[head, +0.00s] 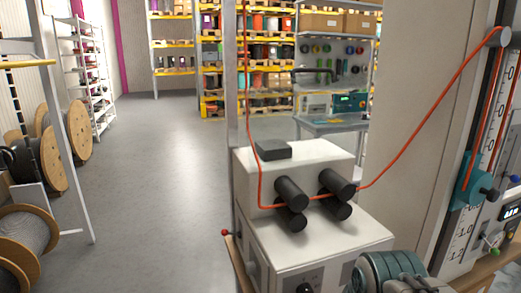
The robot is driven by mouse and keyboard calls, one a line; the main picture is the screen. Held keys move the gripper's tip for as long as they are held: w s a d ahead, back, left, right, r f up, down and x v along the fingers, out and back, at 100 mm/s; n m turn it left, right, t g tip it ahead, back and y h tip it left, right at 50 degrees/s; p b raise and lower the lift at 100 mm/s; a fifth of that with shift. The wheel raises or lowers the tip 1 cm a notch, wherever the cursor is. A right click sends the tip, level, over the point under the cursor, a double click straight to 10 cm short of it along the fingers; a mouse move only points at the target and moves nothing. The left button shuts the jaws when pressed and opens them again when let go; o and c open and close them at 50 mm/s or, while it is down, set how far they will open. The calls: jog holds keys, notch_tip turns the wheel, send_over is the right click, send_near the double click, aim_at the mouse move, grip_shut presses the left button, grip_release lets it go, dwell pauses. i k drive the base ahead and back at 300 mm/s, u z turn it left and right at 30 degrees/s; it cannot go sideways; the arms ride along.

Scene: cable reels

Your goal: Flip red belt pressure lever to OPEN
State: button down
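A white belt-drive unit (295,235) stands in the foreground right of centre. A small red-knobbed lever (225,232) sticks out at its left side, low beside the housing; its OPEN marking cannot be read from here. Several black rollers (291,191) sit in pairs on its front. An orange-red cable (310,197) runs between the upper and lower rollers. I cannot make out my gripper in this view, and nothing is seen touching the red lever.
Teal and grey rounded parts (390,275) fill the bottom edge, right of centre. A measuring scale (475,165) with a teal slider stands at right. Wooden reels (78,130) and a metal frame stand at left. The grey floor (165,160) left of the unit is clear.

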aim_at(224, 232)
jog(key=k, duration=0.5)
jog(key=u, duration=1.4)
jog(key=i, duration=2.6)
jog(key=z, duration=3.25)
